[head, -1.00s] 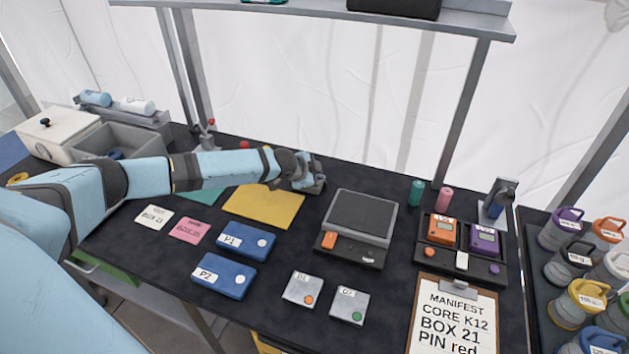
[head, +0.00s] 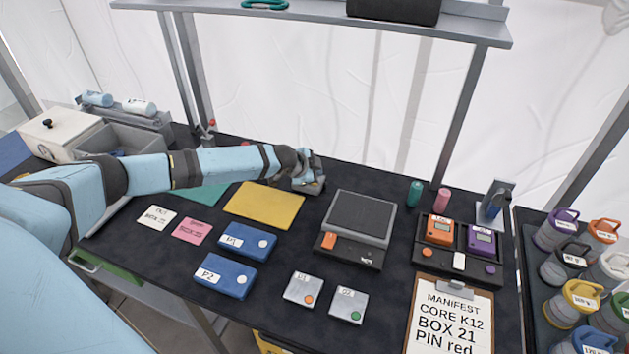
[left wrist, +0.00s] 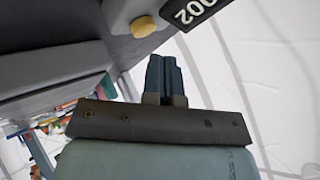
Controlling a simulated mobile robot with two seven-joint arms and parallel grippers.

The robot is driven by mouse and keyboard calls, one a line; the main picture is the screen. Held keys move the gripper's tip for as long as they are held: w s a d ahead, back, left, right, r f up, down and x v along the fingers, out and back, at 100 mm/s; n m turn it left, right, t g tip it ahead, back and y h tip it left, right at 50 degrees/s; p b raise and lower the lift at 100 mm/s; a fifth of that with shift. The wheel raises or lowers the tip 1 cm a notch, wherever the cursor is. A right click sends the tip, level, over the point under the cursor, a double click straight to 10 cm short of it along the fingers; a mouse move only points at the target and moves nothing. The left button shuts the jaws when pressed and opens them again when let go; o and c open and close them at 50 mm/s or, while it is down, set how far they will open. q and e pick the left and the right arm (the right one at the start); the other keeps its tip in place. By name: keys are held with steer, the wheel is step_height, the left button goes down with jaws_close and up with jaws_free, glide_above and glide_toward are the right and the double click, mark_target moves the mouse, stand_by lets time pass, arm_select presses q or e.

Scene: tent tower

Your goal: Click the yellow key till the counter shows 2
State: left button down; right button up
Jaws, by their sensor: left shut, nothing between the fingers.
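The yellow key (left wrist: 143,27) is a round button on a grey housing, at the top of the left wrist view. Beside it a black counter display (left wrist: 193,9) shows white digits, upside down in this view, reading 002. In the head view the grey counter housing (head: 312,188) stands at the table's back, partly covered by my left gripper (head: 314,164), and the key is hidden there. The left gripper's fingers (left wrist: 164,76) are together and empty. Their tips are close to the key and look apart from it. My right gripper is out of view.
A yellow sheet (head: 264,205) lies left of the counter and a scale (head: 359,218) stands to its right. Two blue boxes (head: 225,275) and two small grey button boxes (head: 304,289) lie nearer the front. A shelf post (head: 455,120) rises behind.

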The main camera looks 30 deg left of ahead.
arm_select(q)
step_height(320, 180, up, 5)
steer(key=p, duration=0.4)
steer(key=shift+f, duration=0.1)
stand_by(0.5)
